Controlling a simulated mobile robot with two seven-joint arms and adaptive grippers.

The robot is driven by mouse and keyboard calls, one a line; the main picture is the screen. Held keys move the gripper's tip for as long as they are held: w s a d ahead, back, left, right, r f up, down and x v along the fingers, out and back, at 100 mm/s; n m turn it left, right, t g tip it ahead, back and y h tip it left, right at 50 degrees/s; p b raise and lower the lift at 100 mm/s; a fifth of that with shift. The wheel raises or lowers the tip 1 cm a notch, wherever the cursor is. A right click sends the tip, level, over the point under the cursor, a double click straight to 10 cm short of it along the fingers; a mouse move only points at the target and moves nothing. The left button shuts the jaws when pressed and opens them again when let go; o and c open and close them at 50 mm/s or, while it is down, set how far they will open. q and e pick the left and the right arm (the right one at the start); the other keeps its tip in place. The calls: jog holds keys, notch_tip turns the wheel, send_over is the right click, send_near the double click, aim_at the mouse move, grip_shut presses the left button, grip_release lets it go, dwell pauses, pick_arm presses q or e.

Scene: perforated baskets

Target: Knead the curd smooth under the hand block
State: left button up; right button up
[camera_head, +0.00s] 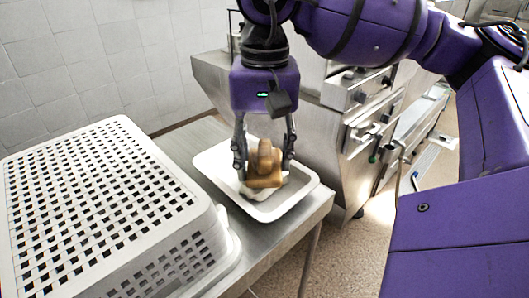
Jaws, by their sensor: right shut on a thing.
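My right gripper (264,150) reaches down from above over a white tray (222,160) on the steel table. It is shut on the hand block (264,178), a tan wooden block with a knob-like handle between the fingers. The pale curd (252,195) lies in the tray under and around the block, mostly hidden by it. The block appears to rest on the curd, though the exact contact is hard to see. My left gripper is not in view.
Upturned white perforated baskets (205,215) stand to the left of the tray. A steel machine (325,140) with knobs and levers stands behind and right. The steel table (290,238) has a narrow bare strip in front of the tray. A tiled wall (90,60) is behind.

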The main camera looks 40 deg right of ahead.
jog(key=shift+f, duration=0.2)
jog(key=shift+f, duration=0.1)
jog(key=shift+f+b, duration=0.2)
jog(key=shift+b, duration=0.15)
dwell(0.5)
jog(key=shift+f, duration=0.15)
dwell(0.4)
jog(key=shift+s, duration=0.1)
